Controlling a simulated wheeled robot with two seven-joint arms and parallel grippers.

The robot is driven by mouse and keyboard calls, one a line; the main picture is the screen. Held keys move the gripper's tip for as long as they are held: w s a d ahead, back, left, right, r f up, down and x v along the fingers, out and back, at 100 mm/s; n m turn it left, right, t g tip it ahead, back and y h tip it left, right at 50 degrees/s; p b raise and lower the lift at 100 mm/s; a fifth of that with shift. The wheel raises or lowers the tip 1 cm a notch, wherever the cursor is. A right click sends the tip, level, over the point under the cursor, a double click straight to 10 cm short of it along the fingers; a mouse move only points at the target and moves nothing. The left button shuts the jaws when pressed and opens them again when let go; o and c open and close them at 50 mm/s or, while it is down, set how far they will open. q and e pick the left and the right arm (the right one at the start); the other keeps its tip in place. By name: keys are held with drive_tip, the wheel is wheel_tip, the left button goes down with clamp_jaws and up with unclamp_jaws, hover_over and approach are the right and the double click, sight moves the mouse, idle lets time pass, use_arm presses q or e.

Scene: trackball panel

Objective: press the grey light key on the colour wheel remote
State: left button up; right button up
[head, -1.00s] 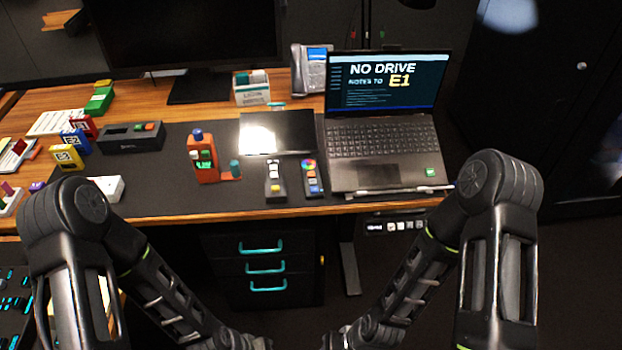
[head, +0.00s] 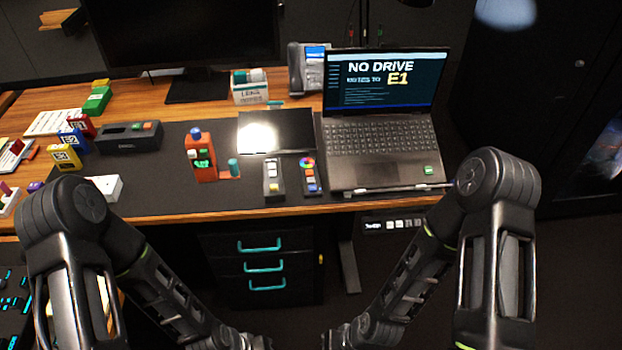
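The colour wheel remote (head: 310,177) lies on the dark desk mat near the front edge, just left of the laptop. It is a dark slim body with a round colour wheel at its far end and several small keys below, too small to tell which is the grey light key. Both my arms hang in front of the desk, bent inward and low. My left gripper and my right gripper lie at or beyond the bottom edge of the head view, so their fingers do not show. Neither arm is near the remote.
A second remote (head: 273,178) lies just left of the colour wheel remote. An open laptop (head: 385,150) stands to its right and a dark tablet (head: 276,131) behind. An orange device (head: 203,160) stands further left. The desk's front edge (head: 250,211) lies between my arms and the remotes.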

clamp_jaws()
drive_tip(key=shift+r, duration=0.1)
idle(1.2)
